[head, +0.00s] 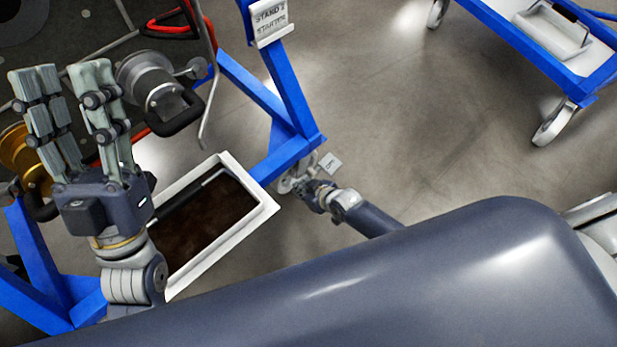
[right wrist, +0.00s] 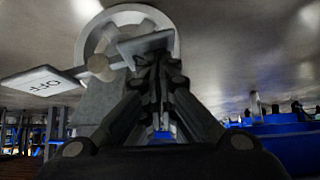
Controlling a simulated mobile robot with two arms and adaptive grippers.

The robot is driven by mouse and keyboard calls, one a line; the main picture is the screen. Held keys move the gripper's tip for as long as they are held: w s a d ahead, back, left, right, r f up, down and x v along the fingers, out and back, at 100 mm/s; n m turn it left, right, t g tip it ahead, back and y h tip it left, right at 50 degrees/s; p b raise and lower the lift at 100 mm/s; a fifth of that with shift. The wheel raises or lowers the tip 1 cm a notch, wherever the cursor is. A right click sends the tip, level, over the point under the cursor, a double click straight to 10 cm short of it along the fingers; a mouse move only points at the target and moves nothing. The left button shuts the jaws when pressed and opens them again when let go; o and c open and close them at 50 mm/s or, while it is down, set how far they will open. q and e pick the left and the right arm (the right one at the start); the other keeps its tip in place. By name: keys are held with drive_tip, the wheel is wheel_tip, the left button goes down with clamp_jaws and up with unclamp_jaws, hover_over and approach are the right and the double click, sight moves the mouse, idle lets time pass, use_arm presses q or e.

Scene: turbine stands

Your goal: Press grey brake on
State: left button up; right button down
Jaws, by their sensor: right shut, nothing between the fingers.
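The grey brake (right wrist: 146,44) is a flat pedal on a pale caster wheel (right wrist: 98,40) in the right wrist view. A plate lettered OFF (right wrist: 42,82) sticks out to its left; this plate also shows in the head view (head: 331,163). My right gripper (right wrist: 158,58) is shut and empty. Its tips are right at the pedal's underside in the picture; I cannot tell if they touch. In the head view, my right gripper (head: 308,190) is low beside the caster at the blue frame's corner. My left gripper (head: 66,78) is open and empty, raised over the stand.
The blue stand frame (head: 290,155) holds a white-rimmed tray (head: 268,208) with dark contents. A metal cylindrical part (head: 150,80) is on the stand. A blue cart (head: 520,45) stands upper right; grey floor between is clear.

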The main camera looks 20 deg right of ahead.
drive_tip(key=shift+r, duration=0.1)
drive_tip(key=v, duration=1.2)
drive_tip(key=shift+d, duration=0.1)
